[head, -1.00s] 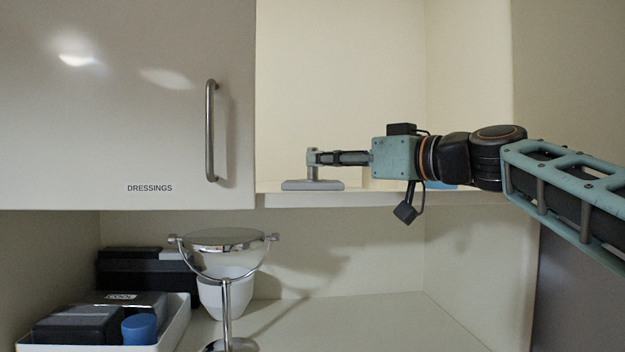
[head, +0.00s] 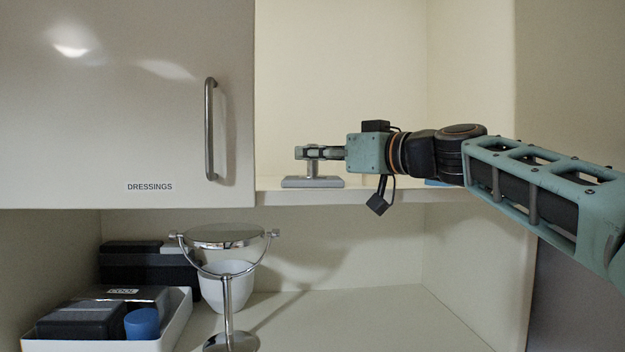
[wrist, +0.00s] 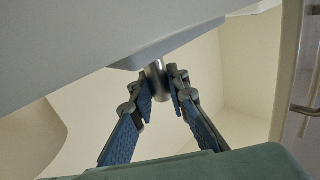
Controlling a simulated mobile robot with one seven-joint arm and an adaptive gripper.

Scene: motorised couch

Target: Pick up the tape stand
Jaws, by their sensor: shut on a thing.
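The tape stand (head: 313,182) is a small grey stand with a flat base and a short upright post. It is upright at the front of the open shelf, and its base appears to rest on the shelf. My gripper (head: 311,153) reaches in from the right at the height of the post and is shut on it. In the wrist view the round metal post (wrist: 158,80) shows between the two fingers of my gripper (wrist: 163,92). The fingers hide the upper part of the stand in the head view.
The shelf (head: 385,197) has a front edge under my arm, and a blue item (head: 437,183) lies partly hidden on it. A closed cabinet door (head: 120,100) stands left. Below are a round mirror (head: 224,237), a white cup (head: 228,290) and a white tray (head: 178,325).

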